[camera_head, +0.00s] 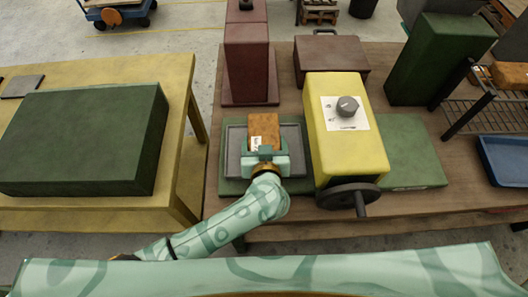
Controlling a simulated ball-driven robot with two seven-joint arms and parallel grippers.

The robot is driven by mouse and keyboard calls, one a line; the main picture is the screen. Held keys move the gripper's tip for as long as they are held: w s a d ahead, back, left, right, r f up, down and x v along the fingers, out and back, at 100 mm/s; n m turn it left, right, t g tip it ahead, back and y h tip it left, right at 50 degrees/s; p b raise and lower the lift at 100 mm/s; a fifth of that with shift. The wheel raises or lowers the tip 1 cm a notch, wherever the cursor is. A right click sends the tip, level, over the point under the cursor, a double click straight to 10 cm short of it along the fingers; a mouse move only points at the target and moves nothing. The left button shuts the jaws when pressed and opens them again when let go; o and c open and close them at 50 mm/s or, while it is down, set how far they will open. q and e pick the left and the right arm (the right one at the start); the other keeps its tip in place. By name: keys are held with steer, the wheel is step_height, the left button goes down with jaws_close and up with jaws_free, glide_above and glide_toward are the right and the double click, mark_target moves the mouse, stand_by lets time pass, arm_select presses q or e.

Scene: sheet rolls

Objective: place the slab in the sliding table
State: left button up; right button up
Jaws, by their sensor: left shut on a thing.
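The slab (264,128) is an orange-brown block with a white label on its near part. My left gripper (266,156) is shut on its near end. The slab is over the grey sliding table (236,147), which sits on a green base to the left of the yellow roller housing (346,150). I cannot tell whether the slab touches the table's surface. The gripper and slab hide the middle of the sliding table. My right gripper is not in view.
A dark red machine (247,60) and a dark red box (330,62) stand behind. A hand wheel (348,195) sits at the housing's near end. A green block (85,139) covers much of the yellow table (178,120) at left. A rack (475,112) and blue tray (505,160) are at right.

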arm_select(q)
steer(key=shift+f, duration=0.4)
step_height(320, 180, down, 3)
steer(key=shift+s+d+r+b, duration=0.1)
steer(key=shift+s+r+b, duration=0.05)
steer(key=shift+b, duration=0.7)
steer(key=shift+f, duration=0.2)
steer(key=shift+r, duration=0.1)
steer(key=o, duration=1.3)
steer(key=shift+f, duration=0.2)
steer(key=shift+c, duration=0.2)
